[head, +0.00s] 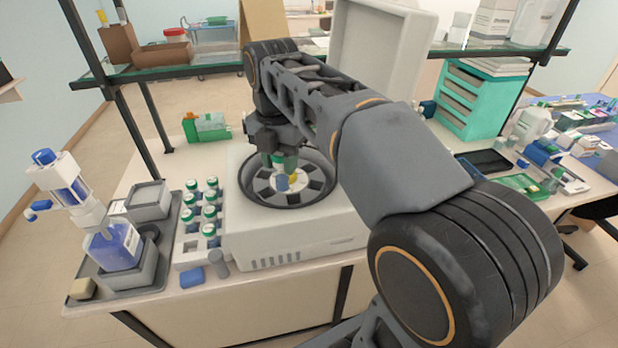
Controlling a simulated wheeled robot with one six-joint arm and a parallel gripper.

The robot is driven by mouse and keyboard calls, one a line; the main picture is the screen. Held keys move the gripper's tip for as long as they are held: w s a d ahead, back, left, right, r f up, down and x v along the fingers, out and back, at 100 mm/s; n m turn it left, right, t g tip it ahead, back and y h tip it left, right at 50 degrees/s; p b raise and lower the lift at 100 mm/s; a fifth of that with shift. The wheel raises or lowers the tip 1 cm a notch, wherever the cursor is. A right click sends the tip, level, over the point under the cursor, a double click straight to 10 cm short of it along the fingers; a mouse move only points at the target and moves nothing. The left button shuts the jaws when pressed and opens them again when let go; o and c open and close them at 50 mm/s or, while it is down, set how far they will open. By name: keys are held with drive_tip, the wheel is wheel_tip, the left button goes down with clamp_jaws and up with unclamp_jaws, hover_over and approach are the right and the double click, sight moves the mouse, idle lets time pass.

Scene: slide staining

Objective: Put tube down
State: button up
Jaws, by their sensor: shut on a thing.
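My gripper (279,158) points down over the open centrifuge (290,238). It is shut on a tube with a green part (278,161) showing between the fingers. The tube's lower end is over or in the round rotor (262,184); I cannot tell whether it is seated in a slot. My arm hides part of the centrifuge's right side.
A white rack (187,257) with several green-capped tubes (210,229) stands left of the centrifuge. Further left is a grey tray (90,291) with a blue bottle (113,247). The raised centrifuge lid (375,50) stands behind my arm. A glass shelf (140,74) crosses behind.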

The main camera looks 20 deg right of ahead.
drive_tip(key=w+d+f, duration=0.2)
drive_tip(key=d+f, duration=0.1)
drive_tip(key=w+d+f+p, duration=0.1)
drive_tip(key=w+d+f, duration=0.1)
drive_tip(key=d+f, duration=0.2)
drive_tip(key=w+d+f+p, duration=0.1)
drive_tip(key=w+d+f, duration=0.2)
drive_tip(key=d+f, duration=0.1)
drive_tip(key=shift+w+d+f, duration=0.1)
drive_tip(key=shift+f, duration=0.7)
drive_tip(key=shift+f, duration=0.1)
